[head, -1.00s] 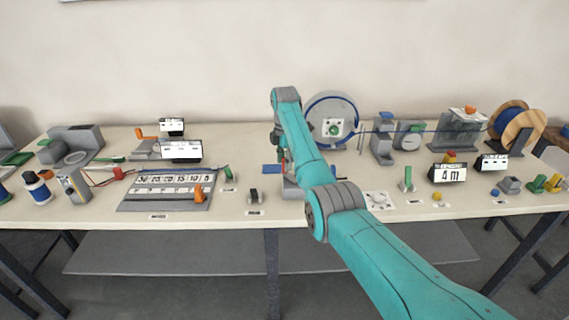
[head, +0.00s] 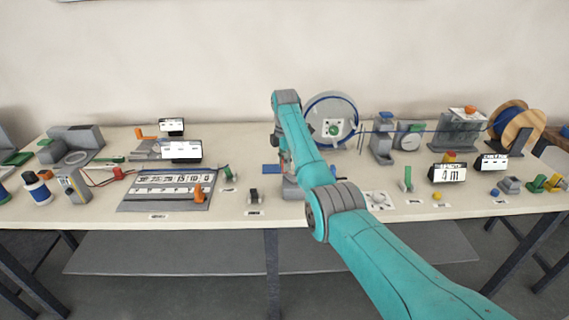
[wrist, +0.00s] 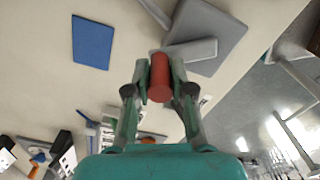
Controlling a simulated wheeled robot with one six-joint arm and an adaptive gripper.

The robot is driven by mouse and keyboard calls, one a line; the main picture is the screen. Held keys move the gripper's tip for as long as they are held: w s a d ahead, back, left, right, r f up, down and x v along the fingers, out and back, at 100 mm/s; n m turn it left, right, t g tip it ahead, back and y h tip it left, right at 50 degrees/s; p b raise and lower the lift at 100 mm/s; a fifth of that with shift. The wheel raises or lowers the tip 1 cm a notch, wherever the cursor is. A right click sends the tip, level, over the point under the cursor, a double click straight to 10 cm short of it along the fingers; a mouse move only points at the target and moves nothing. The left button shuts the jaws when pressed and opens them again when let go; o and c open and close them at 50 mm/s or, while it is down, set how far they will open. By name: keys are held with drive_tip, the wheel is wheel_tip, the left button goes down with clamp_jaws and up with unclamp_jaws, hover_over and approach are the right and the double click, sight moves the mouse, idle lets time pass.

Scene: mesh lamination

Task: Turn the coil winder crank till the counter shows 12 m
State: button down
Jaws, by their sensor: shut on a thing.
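The coil winder's round blue-rimmed drum (head: 348,104) stands at the back middle of the table in the head view, partly behind my arm. The counter display (head: 449,174) reads 4 m. In the wrist view my gripper (wrist: 160,76) is shut on the red crank handle (wrist: 160,92), one finger on each side of it. A grey crank bar (wrist: 192,50) shows beyond the handle, above a grey base plate (wrist: 215,28). In the head view my arm hides most of the gripper and crank.
A blue strand runs right from the drum past a grey gauge (head: 408,136) to a wooden spool (head: 519,127). A blue pad (wrist: 93,41) lies beside the crank. A board with number cards (head: 140,202) and an orange peg stand at left.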

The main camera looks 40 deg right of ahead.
drive_tip(key=s+d+m, duration=0.2)
drive_tip(key=s+m, duration=0.1)
drive_tip(key=m, duration=0.8)
drive_tip(key=s+d+m, duration=0.3)
drive_tip(key=s+m, duration=0.1)
drive_tip(key=m, duration=0.6)
drive_tip(key=shift+m, duration=0.4)
idle(0.3)
drive_tip(key=c, duration=1)
unclamp_jaws()
drive_tip(key=shift+w, duration=0.1)
